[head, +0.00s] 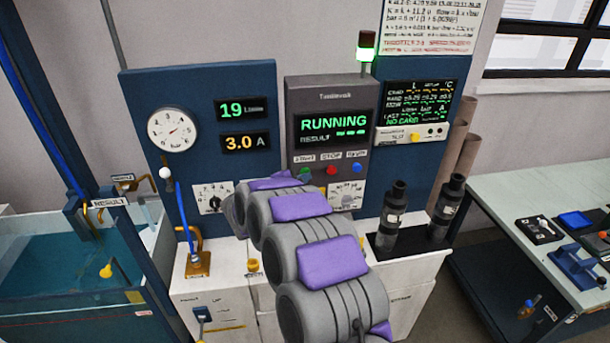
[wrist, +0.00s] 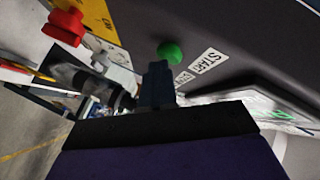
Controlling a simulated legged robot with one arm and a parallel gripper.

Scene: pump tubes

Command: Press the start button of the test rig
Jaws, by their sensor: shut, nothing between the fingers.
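The test rig's control box (head: 345,100) has a screen (head: 335,122) reading RUNNING. Below it is a green start button (head: 305,174), then a red stop button (head: 331,170) and a blue button (head: 357,168). In the wrist view the green start button (wrist: 170,52) sits beside its START label (wrist: 206,60). My gripper (wrist: 157,68) is shut and empty, its tips just below the green button in the picture. I cannot tell whether they touch it. In the head view my arm hides the gripper.
A green lamp (head: 366,47) is lit above the box. A gauge (head: 173,130) and readouts of 19 and 3.0 A (head: 245,141) are at left. A water tank (head: 70,255) stands far left. Two dark cylinders (head: 395,205) stand right of my arm. A workbench (head: 500,200) is at right.

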